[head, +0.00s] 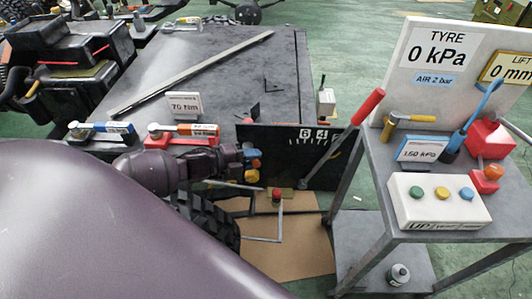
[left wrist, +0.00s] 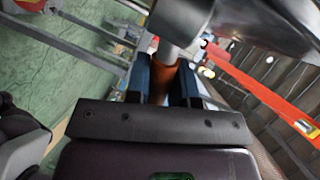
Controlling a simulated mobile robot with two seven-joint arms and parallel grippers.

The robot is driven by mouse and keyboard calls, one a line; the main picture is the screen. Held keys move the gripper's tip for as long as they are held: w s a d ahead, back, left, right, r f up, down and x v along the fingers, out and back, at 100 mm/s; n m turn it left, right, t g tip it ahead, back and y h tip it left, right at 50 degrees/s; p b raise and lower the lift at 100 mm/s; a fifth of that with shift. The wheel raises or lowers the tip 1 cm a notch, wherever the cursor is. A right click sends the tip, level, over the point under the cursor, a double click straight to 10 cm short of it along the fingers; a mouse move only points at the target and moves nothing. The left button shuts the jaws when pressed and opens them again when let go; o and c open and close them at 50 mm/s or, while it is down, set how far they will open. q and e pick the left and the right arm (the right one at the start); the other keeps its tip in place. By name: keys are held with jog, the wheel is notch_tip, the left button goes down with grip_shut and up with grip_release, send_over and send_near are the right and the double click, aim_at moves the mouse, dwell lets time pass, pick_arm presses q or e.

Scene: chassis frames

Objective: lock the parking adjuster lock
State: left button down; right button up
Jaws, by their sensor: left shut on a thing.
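My left gripper (head: 248,160) is beside the left end of a black panel (head: 282,148) with white scale marks and numbers, by the wheel. In the left wrist view its two blue fingers (left wrist: 164,82) are shut on an orange-brown cylinder (left wrist: 164,74), with a grey metal shaft (left wrist: 172,50) at its top. In the head view, small orange, blue and yellow parts show at the gripper's tip, too small to tell apart. I cannot tell which part is the parking adjuster lock. My right gripper is not in view.
A lever with a red handle (head: 368,106) leans at the panel's right. A grey trolley (head: 378,170) at right carries a white button box (head: 440,203) and tools. A tyre (head: 215,222) is below my left arm.

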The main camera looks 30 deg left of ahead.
pick_arm(q)
jog(key=shift+s+a+m+g+h+b, duration=0.3)
jog(key=shift+m+g+h+b, duration=0.15)
jog(key=shift+m+g+h, duration=0.3)
jog(key=shift+s+a+m+g+h+b, duration=0.25)
jog(key=shift+m+g+h+b, duration=0.2)
jog(key=shift+m+g+h, duration=0.3)
jog(key=shift+s+a+m+g+h+b, duration=0.3)
jog(key=shift+m+g+h+b, duration=0.25)
jog(key=shift+m+g, duration=0.25)
jog(key=c, duration=1)
grip_release()
jog(key=v, duration=1)
jog(key=shift+s+a, duration=0.15)
jog(key=shift+a, duration=0.25)
